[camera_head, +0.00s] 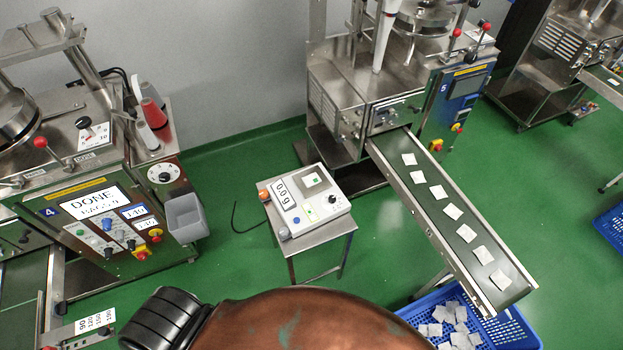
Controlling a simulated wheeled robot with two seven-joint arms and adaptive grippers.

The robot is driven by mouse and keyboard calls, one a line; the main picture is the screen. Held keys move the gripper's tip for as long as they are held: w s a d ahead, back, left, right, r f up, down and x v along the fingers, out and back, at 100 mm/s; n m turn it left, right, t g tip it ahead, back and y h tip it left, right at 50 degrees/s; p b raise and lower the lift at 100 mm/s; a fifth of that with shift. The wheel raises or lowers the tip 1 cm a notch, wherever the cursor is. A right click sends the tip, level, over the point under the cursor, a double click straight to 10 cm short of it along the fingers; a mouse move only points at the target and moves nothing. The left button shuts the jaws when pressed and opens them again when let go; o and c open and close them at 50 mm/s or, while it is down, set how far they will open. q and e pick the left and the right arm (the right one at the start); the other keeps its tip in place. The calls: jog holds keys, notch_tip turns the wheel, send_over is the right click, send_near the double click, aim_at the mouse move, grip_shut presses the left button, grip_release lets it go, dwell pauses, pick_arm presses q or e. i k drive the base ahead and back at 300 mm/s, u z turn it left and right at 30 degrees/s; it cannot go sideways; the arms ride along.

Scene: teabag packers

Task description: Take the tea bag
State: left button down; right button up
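Several square white tea bags lie in a line along the dark belt of the conveyor (412,212), which slopes down to the lower right from machine 5. The nearest tea bag (500,279) is at the belt's lower end, and the farthest tea bag (409,159) is close to the machine. More tea bags (461,340) lie loose in a blue crate (520,333) below the belt's end; the crate is cut by the bottom edge. Neither of my grippers is in view.
A scale (325,213) reading about 0.0 g stands on a small steel table (318,240). Machine 4 (100,180), its screen showing DONE, has a grey bin (186,218) on its side. Machine 5 (400,85) is at the back. Green floor lies between them.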

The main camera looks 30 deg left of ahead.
aim_at(310, 180)
jog(key=u, duration=0.1)
jog(key=k, duration=0.45)
jog(key=u, duration=2.1)
jog(key=i, duration=1.25)
jog(key=z, duration=0.55)
